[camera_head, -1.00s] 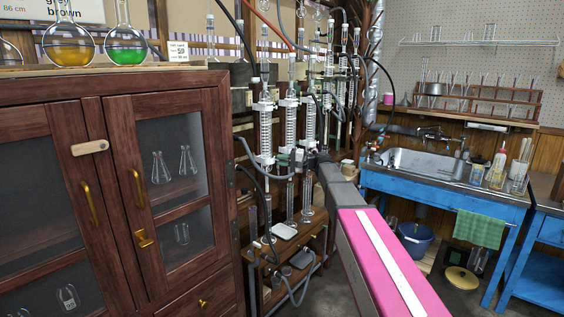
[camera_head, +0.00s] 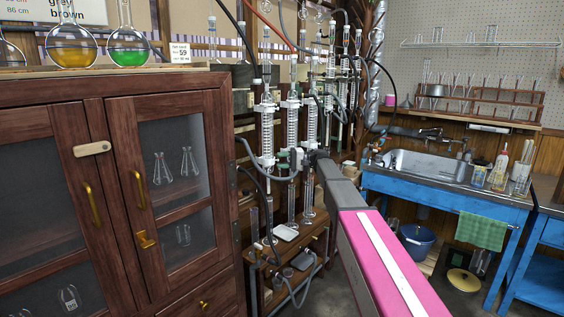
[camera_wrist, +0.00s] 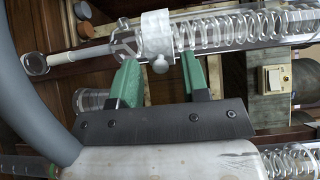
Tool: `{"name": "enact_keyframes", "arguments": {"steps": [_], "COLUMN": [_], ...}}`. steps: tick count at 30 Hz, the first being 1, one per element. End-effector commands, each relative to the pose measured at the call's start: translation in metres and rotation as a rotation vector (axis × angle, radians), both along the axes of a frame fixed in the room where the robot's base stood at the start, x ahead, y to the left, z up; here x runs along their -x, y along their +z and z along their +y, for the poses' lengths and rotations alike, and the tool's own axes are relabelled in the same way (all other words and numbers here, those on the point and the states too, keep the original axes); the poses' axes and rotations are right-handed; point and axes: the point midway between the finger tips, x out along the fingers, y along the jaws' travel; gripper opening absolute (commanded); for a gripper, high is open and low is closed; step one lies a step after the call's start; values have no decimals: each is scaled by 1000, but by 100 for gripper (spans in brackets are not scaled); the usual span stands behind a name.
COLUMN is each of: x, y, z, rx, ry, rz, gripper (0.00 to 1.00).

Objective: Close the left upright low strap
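The left upright is a coiled glass condenser (camera_head: 266,132) with a pale low strap (camera_head: 265,160) near its bottom. In the wrist view the condenser (camera_wrist: 240,30) lies across the top, and the low strap (camera_wrist: 157,36) wraps its tube, with a small round knob (camera_wrist: 160,65) on the near side. My gripper (camera_wrist: 158,68) has two green fingers, spread apart, with the knob between them and nothing gripped. I cannot tell whether the strap is fastened. In the head view my gripper (camera_head: 290,158) is small, just right of the low strap.
A second coiled condenser (camera_head: 292,125) stands close on the right. A grey hose (camera_wrist: 40,80) curves close along the left of the wrist view. A wooden cabinet (camera_head: 215,140) stands left; a blue sink bench (camera_head: 440,190) stands right. Open floor lies between.

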Motion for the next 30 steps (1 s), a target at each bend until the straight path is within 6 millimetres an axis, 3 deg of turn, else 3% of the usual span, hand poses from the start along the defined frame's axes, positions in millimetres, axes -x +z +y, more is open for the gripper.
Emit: {"name": "enact_keyframes", "arguments": {"steps": [8, 21, 30], "x": [-1, -12, -15], "y": [0, 0, 0], "z": [-5, -79, -106], "rx": [-1, 0, 0], "ry": [-2, -3, 0], "rz": [0, 0, 0], "gripper": [42, 42, 42]}}
